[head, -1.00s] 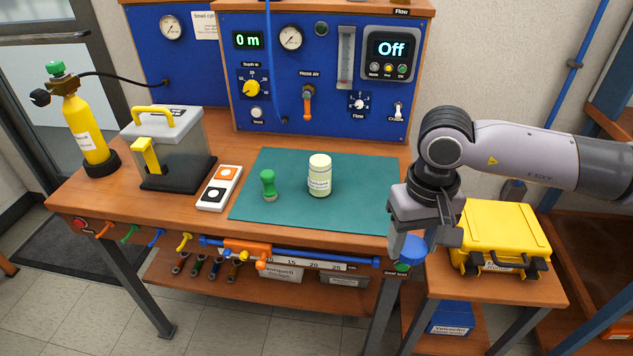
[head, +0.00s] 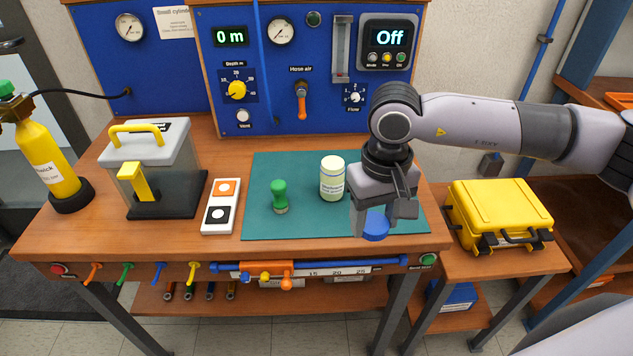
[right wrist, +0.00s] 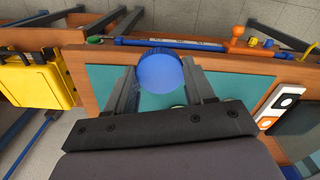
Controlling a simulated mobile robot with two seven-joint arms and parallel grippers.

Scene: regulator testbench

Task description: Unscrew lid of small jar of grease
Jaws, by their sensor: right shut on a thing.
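My right gripper (head: 374,222) is shut on a blue round lid-like piece (head: 376,228), held above the front right of the teal mat. In the right wrist view, the ribbed blue disc (right wrist: 160,71) sits between the two fingers. I cannot tell whether a jar body is attached to it. A pale yellow jar (head: 332,180) with a label stands upright on the mat, just left of and behind the gripper, apart from it. Its label is too small to read. My left gripper is not in view.
A two-button box (head: 221,206) and a clear box with yellow handle (head: 160,165) are further left. A yellow case (head: 498,212) sits on the right side table. The mat's front is free.

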